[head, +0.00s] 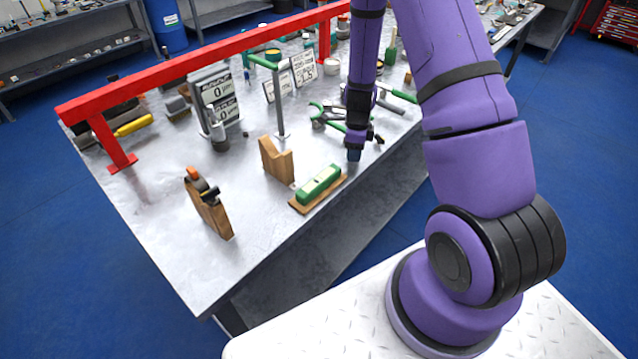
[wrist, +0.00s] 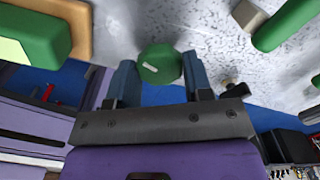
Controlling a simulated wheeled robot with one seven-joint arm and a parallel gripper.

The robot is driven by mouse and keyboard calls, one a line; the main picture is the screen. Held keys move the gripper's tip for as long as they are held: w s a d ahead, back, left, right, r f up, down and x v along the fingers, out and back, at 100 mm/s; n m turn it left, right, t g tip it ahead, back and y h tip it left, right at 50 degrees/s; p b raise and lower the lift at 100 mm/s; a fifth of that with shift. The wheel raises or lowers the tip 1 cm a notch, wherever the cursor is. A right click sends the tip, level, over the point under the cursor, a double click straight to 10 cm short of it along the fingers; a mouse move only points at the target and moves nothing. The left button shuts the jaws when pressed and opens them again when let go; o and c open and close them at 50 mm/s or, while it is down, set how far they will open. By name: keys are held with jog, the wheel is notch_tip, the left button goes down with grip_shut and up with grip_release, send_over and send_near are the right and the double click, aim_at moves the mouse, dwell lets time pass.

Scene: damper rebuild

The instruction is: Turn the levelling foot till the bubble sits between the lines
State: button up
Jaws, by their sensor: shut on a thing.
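The green spirit level (head: 318,184) lies on a wooden board (head: 298,208) near the bench's front edge. It also shows at the upper left of the wrist view (wrist: 45,35), with part of its pale vial (wrist: 12,52). The bubble and lines are too small or cut off to read. The levelling foot, a round green knob with a white mark (wrist: 160,63), sits between my fingers in the wrist view. My gripper (wrist: 160,76) is shut on it; in the head view my gripper (head: 354,154) points down right of the level and hides the knob.
Wooden blocks (head: 276,160) and (head: 208,205) stand left of the level. Behind are a display stand (head: 215,105), a green-topped post (head: 279,100) and a red rail (head: 200,62). Green-handled tools (head: 325,115) lie close behind my gripper. The bench's front left is clear.

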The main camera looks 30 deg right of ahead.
jog(key=shift+m, duration=0.4)
jog(key=m, duration=0.4)
jog(key=shift+m, duration=0.3)
jog(key=m, duration=0.2)
jog(key=shift+m, duration=0.3)
jog(key=o, duration=0.9)
jog(key=shift+o, duration=0.2)
jog(key=shift+r, duration=3)
